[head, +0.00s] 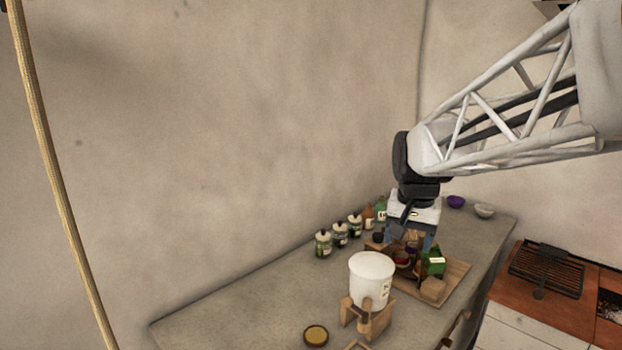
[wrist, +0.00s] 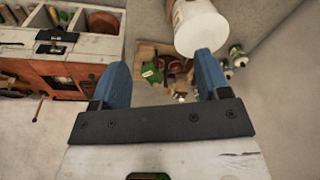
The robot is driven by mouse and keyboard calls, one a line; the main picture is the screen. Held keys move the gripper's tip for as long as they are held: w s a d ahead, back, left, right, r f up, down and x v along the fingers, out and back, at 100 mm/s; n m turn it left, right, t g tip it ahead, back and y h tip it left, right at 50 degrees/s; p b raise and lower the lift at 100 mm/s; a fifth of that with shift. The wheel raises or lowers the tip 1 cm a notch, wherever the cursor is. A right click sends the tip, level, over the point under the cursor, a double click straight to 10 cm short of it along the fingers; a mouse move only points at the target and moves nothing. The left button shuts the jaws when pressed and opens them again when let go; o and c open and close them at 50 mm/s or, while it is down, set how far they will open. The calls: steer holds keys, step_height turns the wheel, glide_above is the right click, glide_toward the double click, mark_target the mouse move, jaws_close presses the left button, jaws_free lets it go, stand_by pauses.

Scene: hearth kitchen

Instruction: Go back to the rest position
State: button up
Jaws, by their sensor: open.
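My gripper (head: 410,238) is above the wooden board at the far part of the counter in the head view. In the wrist view its two blue fingers (wrist: 160,80) stand apart with nothing held between them. Beyond the fingertips, small items lie on the board, among them a green one (wrist: 152,73). The same green item (head: 434,263) shows in the head view below and right of the fingers. My gripper partly hides the items behind it.
A white container (head: 371,278) stands on a wooden stand (head: 368,318) in front of the board (head: 458,280). Several jars (head: 340,234) and bottles line the wall. A grill (head: 547,268) is at right. The counter's left front (head: 240,318) is clear.

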steer(key=s+f+n, duration=0.2)
steer(key=s+f, duration=0.1)
steer(key=s, duration=0.9)
steer(key=s+a+f+n+t, duration=0.1)
steer(key=s+f+n, duration=0.1)
steer(key=s, duration=1)
steer(key=shift+s+f, duration=0.4)
steer(key=shift+f, duration=0.3)
